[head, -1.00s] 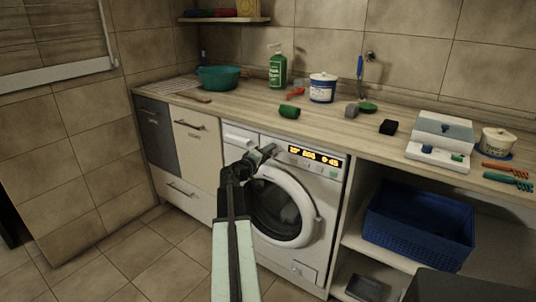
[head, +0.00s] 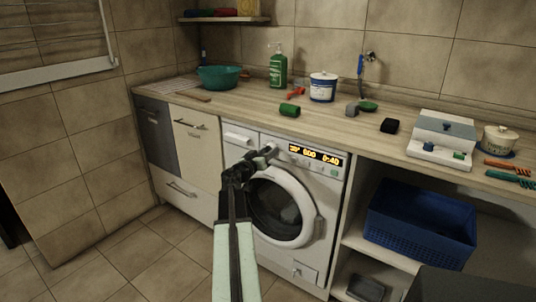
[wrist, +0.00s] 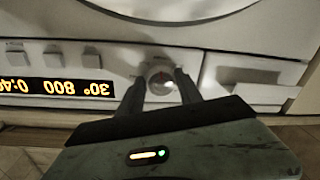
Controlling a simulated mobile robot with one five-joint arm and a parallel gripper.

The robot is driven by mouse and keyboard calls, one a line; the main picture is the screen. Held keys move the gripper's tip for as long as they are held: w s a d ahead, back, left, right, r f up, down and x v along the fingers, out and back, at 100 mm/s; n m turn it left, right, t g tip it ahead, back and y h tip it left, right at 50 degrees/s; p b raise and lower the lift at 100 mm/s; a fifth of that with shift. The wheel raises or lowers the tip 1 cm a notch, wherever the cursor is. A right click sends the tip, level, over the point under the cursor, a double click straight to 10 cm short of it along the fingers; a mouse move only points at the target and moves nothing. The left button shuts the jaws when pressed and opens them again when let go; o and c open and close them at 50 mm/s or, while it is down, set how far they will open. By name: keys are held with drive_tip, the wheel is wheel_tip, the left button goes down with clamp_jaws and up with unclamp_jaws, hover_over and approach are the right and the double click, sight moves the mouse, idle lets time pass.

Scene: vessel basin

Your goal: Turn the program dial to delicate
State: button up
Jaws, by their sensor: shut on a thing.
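The white washing machine (head: 287,200) stands under the counter with its round door shut. In the wrist view the panel appears upside down. My gripper (wrist: 160,83) has one finger on each side of the dial and is shut on it. In the head view my gripper (head: 266,152) reaches the panel left of the lit display (head: 317,155) and mostly hides the dial. The display shows 30°, 800 and a time that looks like 0:40. Program labels are not readable.
The detergent drawer (head: 240,136) is left of the dial, and a row of buttons (wrist: 60,54) is by the display. The counter (head: 240,105) above holds a green bottle (head: 277,70) and a tub (head: 323,87). A blue basket (head: 420,225) stands right.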

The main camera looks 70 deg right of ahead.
drive_tip(key=shift+m, duration=0.5)
drive_tip(key=o, duration=1.4)
drive_tip(key=shift+c, duration=0.2)
drive_tip(key=shift+a, duration=0.1)
drive_tip(key=w+a, duration=0.1)
drive_tip(key=a, duration=0.6)
drive_tip(key=shift+w+a, duration=0.2)
drive_tip(key=shift+w, duration=0.05)
